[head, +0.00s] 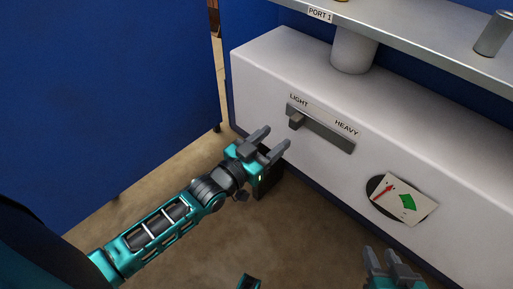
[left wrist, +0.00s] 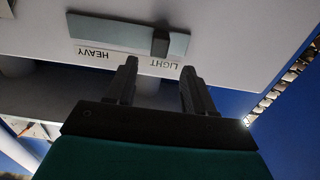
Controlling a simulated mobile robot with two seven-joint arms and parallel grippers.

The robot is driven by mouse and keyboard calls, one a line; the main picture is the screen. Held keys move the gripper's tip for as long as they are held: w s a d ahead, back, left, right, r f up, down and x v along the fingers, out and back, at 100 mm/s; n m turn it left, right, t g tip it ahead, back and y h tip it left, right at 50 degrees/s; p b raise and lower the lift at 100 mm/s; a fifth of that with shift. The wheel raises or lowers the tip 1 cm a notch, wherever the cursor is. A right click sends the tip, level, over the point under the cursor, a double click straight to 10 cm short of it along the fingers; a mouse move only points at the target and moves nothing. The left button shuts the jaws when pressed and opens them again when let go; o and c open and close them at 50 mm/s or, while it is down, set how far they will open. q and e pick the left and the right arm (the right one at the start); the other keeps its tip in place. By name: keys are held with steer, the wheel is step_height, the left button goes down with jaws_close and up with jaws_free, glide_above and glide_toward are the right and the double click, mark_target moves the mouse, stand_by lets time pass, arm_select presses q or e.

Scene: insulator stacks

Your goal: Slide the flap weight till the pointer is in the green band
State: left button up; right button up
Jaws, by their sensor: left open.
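The flap weight is a dark grey block (head: 296,121) at the LIGHT end of a grey slide track (head: 328,135) on the white housing. In the left wrist view the block (left wrist: 160,42) stands on the track (left wrist: 108,33), ahead of the gap between my fingers. My left gripper (head: 278,136) is open and empty, just short of the block and apart from it. The dial (head: 424,208) has a red pointer (head: 383,190) and a green band (head: 408,202); the pointer lies left of the band, outside it. My right gripper (head: 382,258) shows partly at the bottom edge; its jaw opening is unclear.
The white housing (head: 265,72) runs along the right side. Above it is a grey shelf (head: 440,48) marked PORT 1, with a metal cylinder (head: 493,34) on it. A blue panel (head: 110,90) stands at left. The brown floor (head: 215,240) between is clear.

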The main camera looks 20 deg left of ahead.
arm_select(q)
steer(key=v, duration=0.5)
steer(key=shift+s+a+p, duration=0.1)
steer(key=shift+s+p, duration=0.2)
steer(key=shift+p, duration=0.05)
arm_select(e)
steer(key=shift+d+r, duration=0.1)
steer(key=shift+r, duration=0.4)
arm_select(q)
steer(key=s+n+g+y+p, duration=0.1)
steer(key=s+g+y+p, duration=0.3)
steer(key=s+p, duration=0.6)
steer(key=shift+s+a+r+g+p, duration=0.2)
steer(key=shift+a+r+g+p, duration=0.15)
steer(key=shift+g+p, duration=0.55)
arm_select(e)
step_height(320, 180, up, 7)
steer(key=s+d+h, duration=0.1)
steer(key=d, duration=0.1)
steer(key=shift+s+d, duration=0.25)
steer(key=shift+d, duration=0.15)
steer(key=shift+r, duration=0.1)
